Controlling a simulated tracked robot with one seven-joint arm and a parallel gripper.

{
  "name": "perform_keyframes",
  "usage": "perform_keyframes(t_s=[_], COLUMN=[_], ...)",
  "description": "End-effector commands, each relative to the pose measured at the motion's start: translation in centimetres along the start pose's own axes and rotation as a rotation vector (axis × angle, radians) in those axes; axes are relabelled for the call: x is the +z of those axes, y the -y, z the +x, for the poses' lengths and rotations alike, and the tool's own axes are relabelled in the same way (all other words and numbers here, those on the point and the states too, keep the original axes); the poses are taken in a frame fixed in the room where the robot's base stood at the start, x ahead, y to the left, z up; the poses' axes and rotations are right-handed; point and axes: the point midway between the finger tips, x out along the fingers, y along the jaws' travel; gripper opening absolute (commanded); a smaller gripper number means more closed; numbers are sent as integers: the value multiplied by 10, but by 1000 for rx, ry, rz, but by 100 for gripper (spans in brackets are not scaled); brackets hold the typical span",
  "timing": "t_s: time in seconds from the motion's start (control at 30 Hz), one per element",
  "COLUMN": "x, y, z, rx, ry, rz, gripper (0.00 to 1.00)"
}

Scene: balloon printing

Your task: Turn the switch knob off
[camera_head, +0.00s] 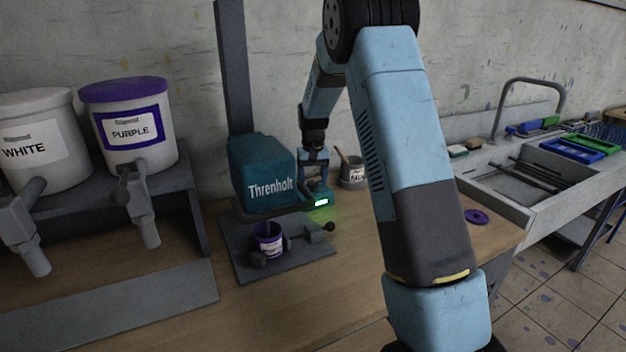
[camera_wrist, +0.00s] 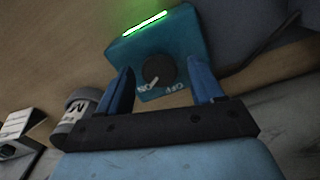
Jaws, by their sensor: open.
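The teal switch box (camera_wrist: 190,38) has a lit green strip on one side and a dark round knob (camera_wrist: 158,69) on its face. ON and OFF labels, upside down in the wrist view, sit beside the knob. A pale pointer mark appears on the ON side. My gripper (camera_wrist: 162,76) is open, with one blue finger on each side of the knob and gaps showing. I cannot tell how close the fingertips are to the box face. In the head view, my gripper (camera_head: 315,178) is over the switch box (camera_head: 319,198), whose knob is hidden there.
The teal Threnholt mixer (camera_head: 262,175) stands left of the switch box, with a small purple-labelled pot (camera_head: 268,240) beneath. A brush pot (camera_head: 352,172) is close behind on the right. A purple lid (camera_head: 476,217) lies farther right. White and purple paint buckets (camera_head: 130,125) stand left.

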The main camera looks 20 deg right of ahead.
Motion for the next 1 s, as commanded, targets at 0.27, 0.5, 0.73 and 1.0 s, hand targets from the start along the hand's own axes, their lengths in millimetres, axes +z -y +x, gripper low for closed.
perform_keyframes(t_s=[0.27, 0.5, 0.73, 1.0], x=[0, 0, 0, 0], y=[0, 0, 0, 0], z=[0, 0, 0, 0], rx=[0, 0, 0, 0], ry=[0, 0, 0, 0], rz=[0, 0, 0, -21], gripper=[58, 35, 13, 11])
